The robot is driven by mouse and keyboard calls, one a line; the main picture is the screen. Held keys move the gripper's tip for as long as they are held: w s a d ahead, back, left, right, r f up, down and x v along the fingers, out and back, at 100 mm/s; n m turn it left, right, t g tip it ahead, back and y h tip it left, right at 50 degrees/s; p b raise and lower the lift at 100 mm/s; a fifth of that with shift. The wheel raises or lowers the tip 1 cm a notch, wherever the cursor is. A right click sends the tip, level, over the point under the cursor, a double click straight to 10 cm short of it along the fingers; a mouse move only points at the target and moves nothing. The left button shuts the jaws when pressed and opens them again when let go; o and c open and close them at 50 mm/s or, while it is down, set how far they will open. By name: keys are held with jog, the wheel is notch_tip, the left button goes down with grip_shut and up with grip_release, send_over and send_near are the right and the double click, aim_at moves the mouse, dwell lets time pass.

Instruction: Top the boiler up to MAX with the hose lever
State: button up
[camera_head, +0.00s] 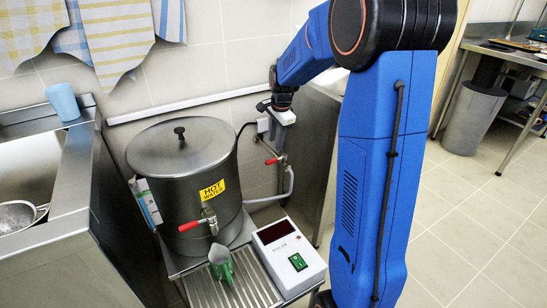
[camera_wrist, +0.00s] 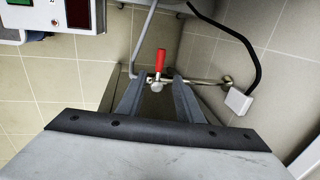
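The boiler (camera_head: 180,170) is a lidded steel pot with a yellow HOT WATER label. Its sight gauge (camera_head: 147,202) is a strip on the left side; I cannot read the level. The hose lever (camera_head: 275,159) is red, on a valve by the wall to the right of the boiler; it also shows in the wrist view (camera_wrist: 161,62). A pale hose (camera_head: 289,185) hangs from the valve. My gripper (camera_wrist: 159,80) is open, with its fingers apart on either side of the valve and the lever just beyond the tips. In the head view it is above the lever.
A control box (camera_head: 290,255) with a green switch stands right of the drip tray (camera_head: 240,294). A blue cup (camera_head: 63,101) sits by the sink at left. A bin (camera_head: 474,118) stands far right.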

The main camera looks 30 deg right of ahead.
aim_at(273, 160)
jog(key=f, duration=0.3)
jog(key=w+f, duration=0.1)
jog(key=f, duration=0.5)
jog(key=shift+w+f, duration=0.25)
jog(key=shift+w, duration=0.15)
grip_shut()
